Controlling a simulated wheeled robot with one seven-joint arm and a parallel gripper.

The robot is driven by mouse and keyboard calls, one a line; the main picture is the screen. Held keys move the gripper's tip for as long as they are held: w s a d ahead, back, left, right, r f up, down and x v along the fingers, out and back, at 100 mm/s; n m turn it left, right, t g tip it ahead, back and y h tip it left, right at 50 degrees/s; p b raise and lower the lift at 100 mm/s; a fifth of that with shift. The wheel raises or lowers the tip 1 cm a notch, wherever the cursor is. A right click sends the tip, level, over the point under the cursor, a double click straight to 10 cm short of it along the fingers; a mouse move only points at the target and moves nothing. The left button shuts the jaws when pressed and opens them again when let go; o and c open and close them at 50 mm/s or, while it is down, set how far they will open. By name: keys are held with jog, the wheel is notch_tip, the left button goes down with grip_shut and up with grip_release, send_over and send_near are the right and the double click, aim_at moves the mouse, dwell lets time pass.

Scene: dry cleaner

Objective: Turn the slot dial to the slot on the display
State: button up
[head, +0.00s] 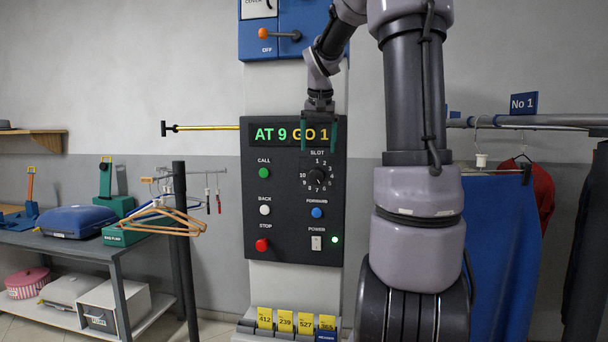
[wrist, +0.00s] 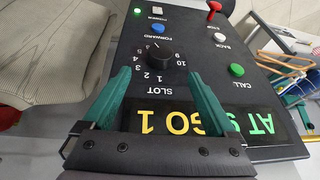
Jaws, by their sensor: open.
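The display (head: 292,134) on the dark control panel (head: 270,218) reads "AT 9 GO 1". The slot dial (head: 317,176) is a round black knob ringed by numbers, with 1 at the top under the word SLOT. The dial (wrist: 158,50) appears upside down in the wrist view. Its small white mark is too small to read surely against the numbers. My gripper (head: 319,140) is in front of the display's right part, just above the dial. In the wrist view my gripper (wrist: 158,78) is open and empty, its green fingers apart, pointing toward the dial without touching it.
Around the dial are a green CALL button (head: 264,173), white BACK button (head: 265,210), blue FORWARD button (head: 317,213), red STOP knob (head: 262,245) and POWER switch (head: 316,243) with a lit green lamp. Hangers (head: 165,222) stand left; a blue garment (head: 500,235) hangs right.

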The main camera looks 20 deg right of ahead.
aim_at(316, 172)
jog(key=x, duration=1)
jog(key=shift+f, duration=0.15)
jog(key=c, duration=1.4)
jog(key=shift+o, duration=0.2)
jog(key=shift+w+a, duration=0.1)
